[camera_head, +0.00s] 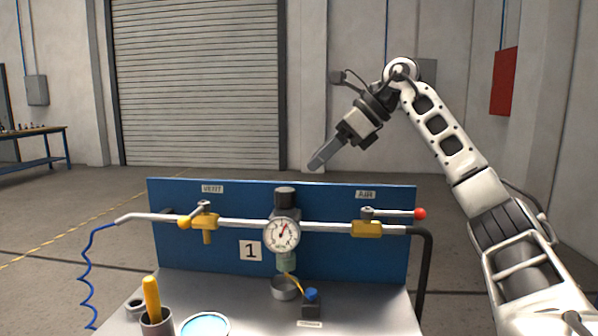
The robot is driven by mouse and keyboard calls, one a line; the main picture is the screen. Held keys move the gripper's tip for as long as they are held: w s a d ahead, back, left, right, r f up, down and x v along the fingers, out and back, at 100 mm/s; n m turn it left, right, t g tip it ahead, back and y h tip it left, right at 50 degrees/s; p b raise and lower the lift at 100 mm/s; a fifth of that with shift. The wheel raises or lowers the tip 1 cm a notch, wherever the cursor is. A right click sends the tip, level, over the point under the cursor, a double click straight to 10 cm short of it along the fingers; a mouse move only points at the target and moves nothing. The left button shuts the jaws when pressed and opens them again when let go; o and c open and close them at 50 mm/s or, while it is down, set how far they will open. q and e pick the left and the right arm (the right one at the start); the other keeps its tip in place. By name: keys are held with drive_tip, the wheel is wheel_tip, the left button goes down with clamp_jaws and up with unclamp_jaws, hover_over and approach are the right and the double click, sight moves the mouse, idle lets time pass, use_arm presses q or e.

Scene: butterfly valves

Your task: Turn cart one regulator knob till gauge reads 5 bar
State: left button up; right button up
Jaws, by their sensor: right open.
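Cart one (250,250) has a blue back panel with a "1" label and a grey top. The black regulator knob (286,197) sits on top of the regulator in the middle of the pipe. The round white gauge (281,234) is just below the knob; its red needle points up and slightly right, and its numbers are too small to read. My right gripper (317,163) is open and empty, raised above the panel, up and to the right of the knob and apart from it. My left gripper is not in view.
A VENT valve (204,221) with a yellow body is left on the pipe; an AIR valve (367,228) with a red-tipped lever is right.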

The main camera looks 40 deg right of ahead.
drive_tip(key=p+v, duration=0.1)
drive_tip(key=v, duration=0.4)
drive_tip(key=shift+s+d+r, duration=0.15)
drive_tip(key=shift+s+r, duration=0.05)
drive_tip(key=shift+r, duration=0.05)
idle(0.3)
